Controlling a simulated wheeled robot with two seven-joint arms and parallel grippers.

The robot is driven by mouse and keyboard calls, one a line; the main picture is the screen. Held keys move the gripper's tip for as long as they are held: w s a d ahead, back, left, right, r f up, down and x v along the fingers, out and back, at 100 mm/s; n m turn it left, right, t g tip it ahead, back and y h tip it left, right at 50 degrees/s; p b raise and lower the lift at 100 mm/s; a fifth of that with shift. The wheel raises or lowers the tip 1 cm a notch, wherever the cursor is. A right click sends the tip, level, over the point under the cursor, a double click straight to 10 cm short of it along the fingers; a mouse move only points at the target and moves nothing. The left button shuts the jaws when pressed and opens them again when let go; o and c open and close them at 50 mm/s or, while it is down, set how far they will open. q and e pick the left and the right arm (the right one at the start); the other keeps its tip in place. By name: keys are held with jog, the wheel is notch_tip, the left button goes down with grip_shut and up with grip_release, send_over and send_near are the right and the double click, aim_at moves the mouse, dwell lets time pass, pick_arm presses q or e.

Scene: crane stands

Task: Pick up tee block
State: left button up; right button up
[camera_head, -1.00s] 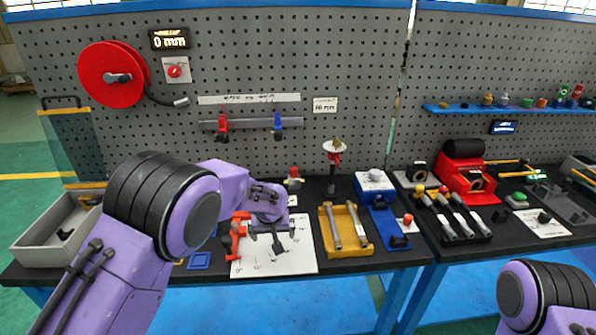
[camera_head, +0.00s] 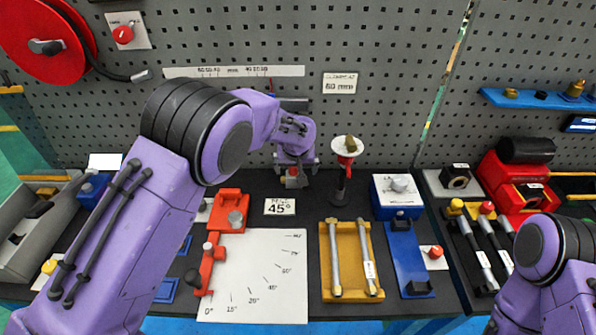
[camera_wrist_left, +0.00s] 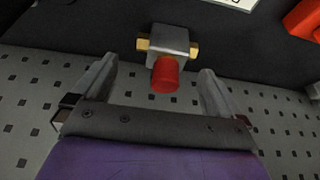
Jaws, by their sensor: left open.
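The tee block (camera_wrist_left: 168,42) is a small grey block with brass stubs on both sides and a red cap (camera_wrist_left: 166,75). In the head view the tee block (camera_head: 292,181) is on the dark bench near the pegboard, mostly covered by my left gripper (camera_head: 296,170). In the wrist view my left gripper (camera_wrist_left: 156,78) is open and empty. Its fingers flank the red cap, with the grey body just past the fingertips. I see no contact. My right arm shows at lower right in the head view, but its gripper is out of frame.
A stand with a white dish (camera_head: 345,147) rises close to the right. A yellow tray (camera_head: 351,290) holds two rods. The pegboard (camera_head: 400,90) is close behind.

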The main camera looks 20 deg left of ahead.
aim_at(294, 175)
pick_arm(q)
jog(key=shift+s+a+f+p, duration=0.2)
jog(key=shift+f+p, duration=0.2)
jog(key=shift+f, duration=0.05)
jog(key=shift+s+a+f+p, duration=0.15)
jog(key=shift+f+p, duration=0.25)
jog(key=x, duration=0.4)
jog(key=shift+w+f, duration=0.1)
jog(key=shift+w, duration=0.2)
jog(key=shift+s, duration=0.1)
jog(key=shift+s+r, duration=0.15)
jog(key=shift+r, duration=0.05)
jog(key=c, duration=1)
jog(key=shift+c, duration=0.7)
pick_arm(e)
jog(key=r, duration=0.2)
jog(key=shift+s+r, duration=0.3)
jog(key=shift+s, duration=0.05)
pick_arm(q)
jog(key=shift+r, duration=0.1)
